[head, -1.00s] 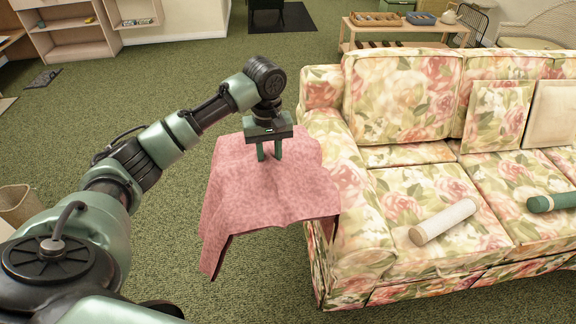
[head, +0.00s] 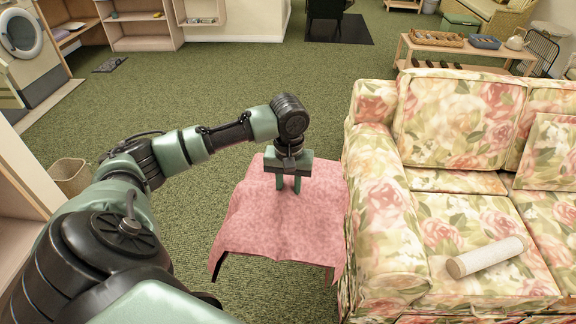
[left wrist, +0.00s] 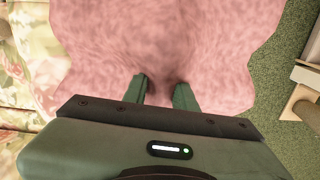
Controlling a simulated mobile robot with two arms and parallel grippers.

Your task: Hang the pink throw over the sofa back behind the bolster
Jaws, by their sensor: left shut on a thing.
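The pink throw (head: 265,225) is spread out beside the left arm of the floral sofa, with its near edge hanging down. It also fills much of the left wrist view (left wrist: 160,40). My left gripper (head: 289,190) points down and is shut on the throw near its far part; its fingers also show in the left wrist view (left wrist: 160,95). The floral sofa back (head: 460,115) stands to the right of the gripper. A pale cylindrical bolster (head: 487,257) lies on the sofa seat. My right gripper is not in view.
The sofa arm (head: 385,220) stands close to the throw's right side. A low wooden table (head: 405,55) with trays stands behind the sofa. A waste basket (head: 70,176) and shelves (head: 140,35) are at left. Green carpet behind the gripper is clear.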

